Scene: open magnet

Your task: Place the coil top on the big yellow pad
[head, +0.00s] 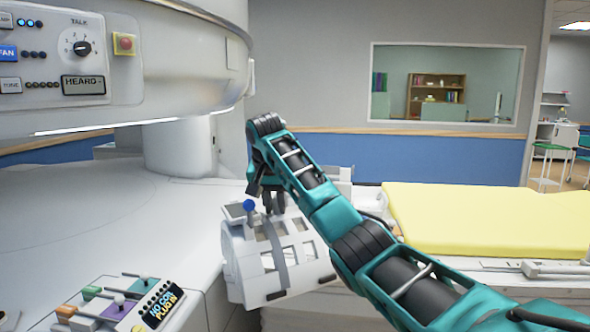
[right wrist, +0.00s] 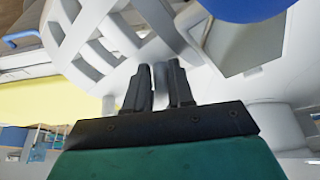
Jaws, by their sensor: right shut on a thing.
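The coil top (head: 300,238) is a white curved shell with rectangular windows and a grey strap over it. It looks tilted, near the corner of the white magnet base in the head view. My right gripper (head: 268,203) is at its upper side, shut on it. In the right wrist view the fingers (right wrist: 160,88) close around a narrow grey part, and the coil top's white lattice (right wrist: 105,42) fills the upper left. The big yellow pad (head: 490,218) lies flat on the bed at the right, clear of the coil top; it also shows in the right wrist view (right wrist: 50,97). My left gripper is out of view.
The magnet's upper housing (head: 195,60) overhangs the left. A control box (head: 128,305) with levers and a lit display sits on the white base (head: 70,220). A blue ball (head: 249,205) is by the gripper. The yellow pad's visible top is bare.

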